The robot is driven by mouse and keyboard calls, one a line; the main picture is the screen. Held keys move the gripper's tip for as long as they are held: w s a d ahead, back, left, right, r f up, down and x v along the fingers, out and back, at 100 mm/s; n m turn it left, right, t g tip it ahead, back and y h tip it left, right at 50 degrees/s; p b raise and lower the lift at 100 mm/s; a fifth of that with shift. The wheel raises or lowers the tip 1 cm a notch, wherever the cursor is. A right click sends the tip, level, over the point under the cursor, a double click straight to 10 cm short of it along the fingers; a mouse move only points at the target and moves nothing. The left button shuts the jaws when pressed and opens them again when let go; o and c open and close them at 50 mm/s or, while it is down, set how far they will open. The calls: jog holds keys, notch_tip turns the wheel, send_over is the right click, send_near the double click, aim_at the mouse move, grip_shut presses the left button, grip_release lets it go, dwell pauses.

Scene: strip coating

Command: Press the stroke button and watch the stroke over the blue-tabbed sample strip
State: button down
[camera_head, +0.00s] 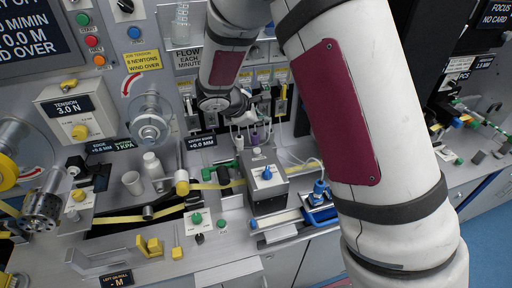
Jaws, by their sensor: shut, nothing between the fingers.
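My gripper (243,117) is at the end of my arm, which reaches down from the top of the picture. It hangs in front of the back panel, above a grey box with a blue knob (267,174). Its fingers are small and partly lost against the dark parts behind; they look shut and empty. A pale strip with a blue end (280,217) lies at the front of the bench, right of the middle, beside a blue fixture (320,196). My forearm hides what lies farther right of it. I cannot tell which of several buttons is the stroke button.
A yellow web (120,219) runs over rollers across the bench. A white cup (132,182), yellow blocks (150,246) and a green knob (197,218) stand nearby. A tension box (76,112) is at left. My large forearm blocks the right middle.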

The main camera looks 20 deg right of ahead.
aim_at(258, 151)
jog(key=shift+w+a+f, duration=0.2)
jog(key=shift+a+f, duration=0.05)
jog(key=shift+f, duration=0.1)
jog(key=shift+f+b, duration=1.55)
jog(key=shift+f, duration=2.75)
jog(key=shift+f, duration=0.1)
jog(key=shift+f, duration=0.35)
